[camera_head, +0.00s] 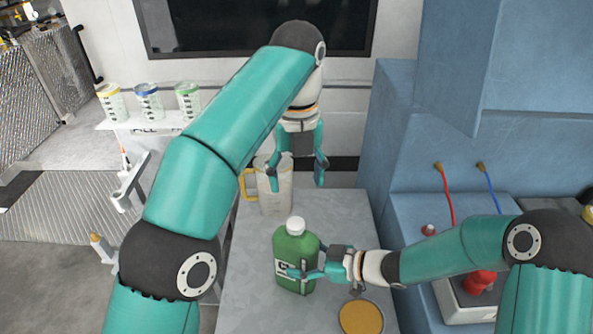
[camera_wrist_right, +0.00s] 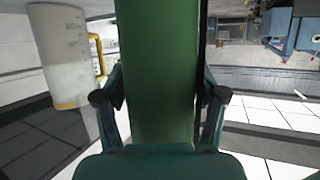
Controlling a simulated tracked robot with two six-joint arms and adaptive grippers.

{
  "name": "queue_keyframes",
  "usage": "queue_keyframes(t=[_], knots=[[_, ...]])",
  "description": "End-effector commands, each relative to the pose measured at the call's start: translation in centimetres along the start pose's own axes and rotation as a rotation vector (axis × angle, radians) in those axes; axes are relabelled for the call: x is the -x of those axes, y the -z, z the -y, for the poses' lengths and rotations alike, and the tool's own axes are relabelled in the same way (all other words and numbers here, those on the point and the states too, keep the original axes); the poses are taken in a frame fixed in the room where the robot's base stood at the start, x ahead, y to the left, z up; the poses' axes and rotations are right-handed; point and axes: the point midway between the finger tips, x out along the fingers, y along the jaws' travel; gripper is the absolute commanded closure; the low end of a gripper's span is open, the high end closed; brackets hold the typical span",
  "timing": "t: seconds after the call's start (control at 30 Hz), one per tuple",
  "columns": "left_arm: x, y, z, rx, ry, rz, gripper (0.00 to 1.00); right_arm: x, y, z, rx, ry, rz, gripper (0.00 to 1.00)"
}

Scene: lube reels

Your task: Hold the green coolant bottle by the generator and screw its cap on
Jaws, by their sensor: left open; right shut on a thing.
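The green coolant bottle (camera_head: 296,250) stands upright on the grey bench top. A white cap (camera_head: 295,225) sits at its mouth; I cannot tell how tightly it is seated. My right gripper (camera_head: 299,272) is shut around the bottle's lower body from the right. In the right wrist view the green bottle (camera_wrist_right: 157,75) fills the middle between the two fingers. My left gripper (camera_head: 298,180) is open and empty, pointing down behind and above the bottle, apart from the cap. The blue cabinet-like unit (camera_head: 400,130) at the right may be the generator; I cannot tell.
A clear jug with a yellow handle (camera_head: 273,190) stands behind the bottle, close to my left gripper. An orange-topped round lid or tin (camera_head: 361,318) lies at the front right. The bench (camera_head: 248,300) is bare left of the bottle.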

Motion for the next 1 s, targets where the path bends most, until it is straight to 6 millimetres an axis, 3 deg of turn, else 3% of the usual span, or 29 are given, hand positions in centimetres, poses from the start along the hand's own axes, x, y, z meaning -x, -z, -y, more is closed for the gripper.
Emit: queue_keyframes(t=[0.57, 0.6, 0.77, 1.0], knots=[[1.08, 0.13, -0.05, -0.001, 0.001, -0.001, 0.3, 0.0, -0.21, -0.09, -0.002, -0.003, 0.005, 1.0], [1.08, 0.13, -0.05, -0.001, 0.001, -0.001, 0.3, 0.0, -0.2, -0.1, -0.002, -0.003, 0.005, 0.29], [1.08, 0.13, -0.06, 0.0, 0.001, -0.001, 0.3, 0.0, -0.13, -0.09, -0.001, -0.003, 0.003, 0.02], [1.1, 0.13, -0.06, 0.0, 0.001, -0.001, 0.3, 0.01, -0.03, -0.07, 0.0, -0.002, 0.001, 0.01]])
